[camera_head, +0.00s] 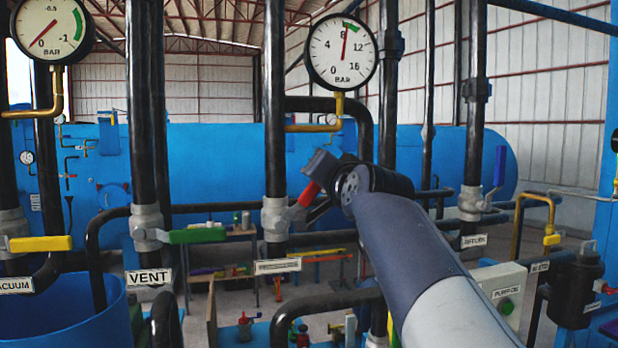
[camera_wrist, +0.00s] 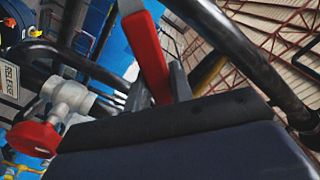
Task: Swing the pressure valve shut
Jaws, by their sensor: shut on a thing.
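The pressure valve has a grey metal body (camera_head: 275,219) on a black vertical pipe, in the middle of the head view. Its red lever handle (camera_head: 309,194) points to the right and slants up from the body. My gripper (camera_head: 316,207) reaches it from the right and is shut on this handle. In the wrist view the red handle (camera_wrist: 148,52) stands between the two dark fingers of my gripper (camera_wrist: 158,92). The fingertips are partly hidden in the head view by my wrist.
Left are the green vent handle (camera_head: 197,235) and yellow vacuum handle (camera_head: 40,243), both sideways. Right, a blue handle (camera_head: 500,166) stands upright. A pressure gauge (camera_head: 343,50) reads about 8 bar. Black pipes run close around my arm. A red round knob (camera_wrist: 36,138) shows in the wrist view.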

